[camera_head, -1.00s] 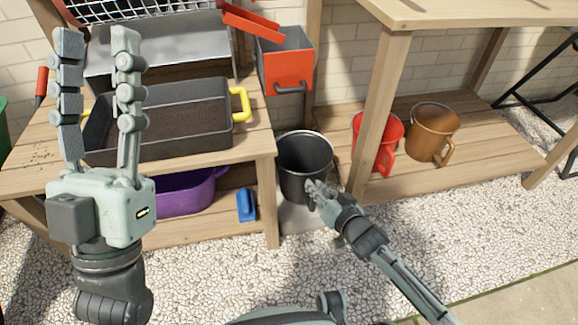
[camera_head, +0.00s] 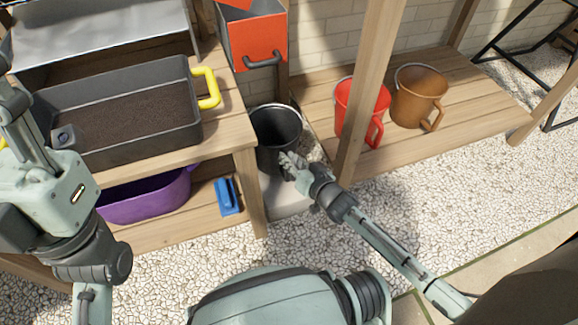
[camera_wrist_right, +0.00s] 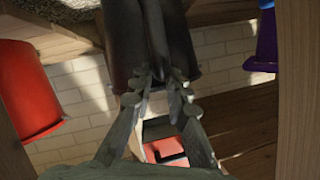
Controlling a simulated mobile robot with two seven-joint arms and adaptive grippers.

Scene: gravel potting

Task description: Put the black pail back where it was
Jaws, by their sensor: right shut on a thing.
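The black pail (camera_head: 277,128) is upright in the gap between the two wooden benches, over a pale slab (camera_head: 285,198). My right gripper (camera_head: 290,163) is shut on its near side, at the lower part of the wall. In the right wrist view the fingers (camera_wrist_right: 160,88) close on a dark fold of the pail (camera_wrist_right: 125,35). Whether the pail's base touches the slab is hard to tell. My left gripper (camera_head: 30,125) is at the left edge beside the soil tray, with its fingers partly cut off.
A soil tray (camera_head: 180,130) with yellow handles stands on the left bench. A purple tub (camera_head: 150,198) and blue tool (camera_head: 227,196) lie below. An orange bin (camera_head: 252,45) hangs behind. Red (camera_head: 355,98) and brown (camera_head: 415,95) pails stand on the right shelf, past its post (camera_head: 368,90).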

